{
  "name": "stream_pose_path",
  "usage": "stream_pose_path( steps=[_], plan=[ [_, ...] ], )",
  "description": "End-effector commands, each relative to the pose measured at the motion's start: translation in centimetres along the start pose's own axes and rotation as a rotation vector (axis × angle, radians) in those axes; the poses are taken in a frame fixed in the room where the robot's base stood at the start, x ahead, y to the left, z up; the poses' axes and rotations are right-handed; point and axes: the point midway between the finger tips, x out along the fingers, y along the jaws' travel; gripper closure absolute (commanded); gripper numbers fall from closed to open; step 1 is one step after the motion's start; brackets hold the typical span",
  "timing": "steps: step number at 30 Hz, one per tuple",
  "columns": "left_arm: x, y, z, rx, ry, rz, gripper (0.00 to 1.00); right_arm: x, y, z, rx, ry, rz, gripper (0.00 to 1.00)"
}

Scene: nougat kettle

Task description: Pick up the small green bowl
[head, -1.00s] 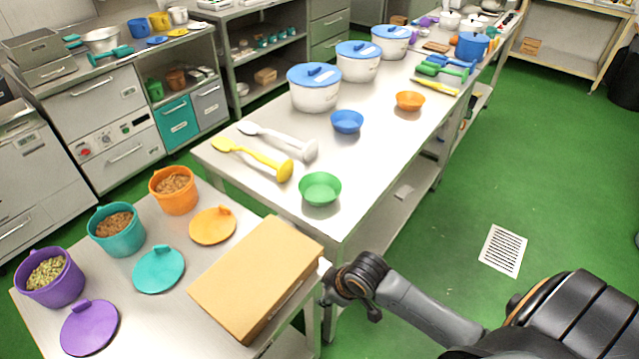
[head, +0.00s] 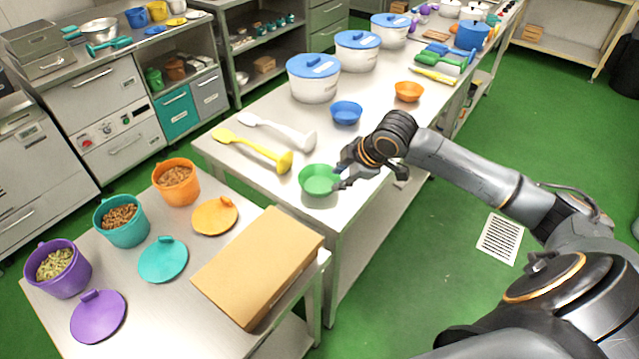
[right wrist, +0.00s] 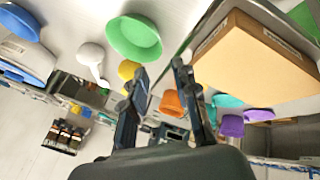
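The small green bowl (head: 319,180) stands upright on the near end of the long metal table (head: 290,222). My right gripper (head: 342,176) is just to the right of the bowl's rim in the head view, its fingers pointing toward the bowl. In the right wrist view the bowl (right wrist: 135,38) lies beyond the fingertips and left of them. The right gripper (right wrist: 160,66) is open there, with nothing between its fingers. Whether a finger touches the rim, I cannot tell. My left gripper is not in view.
White and yellow ladles (head: 254,150) lie left of the bowl. A blue bowl (head: 346,113), an orange bowl (head: 409,92) and lidded pots (head: 314,80) stand farther back. A cardboard box (head: 258,265) is on the lower table in front.

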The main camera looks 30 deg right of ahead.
Motion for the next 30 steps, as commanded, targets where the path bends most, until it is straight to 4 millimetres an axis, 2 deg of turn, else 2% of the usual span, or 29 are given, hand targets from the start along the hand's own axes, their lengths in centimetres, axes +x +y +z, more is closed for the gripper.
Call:
stream_pose_path(
  steps=[2, 12, 20, 26, 30],
  plan=[
    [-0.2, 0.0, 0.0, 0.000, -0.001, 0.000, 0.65, 0.6, 0.4, 0.1, 0.002, 0.002, 0.001, 0.71],
    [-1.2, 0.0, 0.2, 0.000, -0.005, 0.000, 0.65, 6.8, 0.4, 0.0, 0.002, 0.002, 0.001, 0.71],
    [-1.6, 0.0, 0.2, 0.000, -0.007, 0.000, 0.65, 8.7, 0.4, 0.0, 0.000, 0.002, 0.002, 0.71],
    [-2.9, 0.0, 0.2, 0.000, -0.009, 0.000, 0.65, 11.2, 0.2, 0.2, 0.002, 0.002, -0.001, 0.71],
    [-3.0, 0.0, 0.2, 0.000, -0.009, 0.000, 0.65, 12.8, 0.2, 0.3, 0.000, 0.001, 0.002, 0.71]
  ],
)
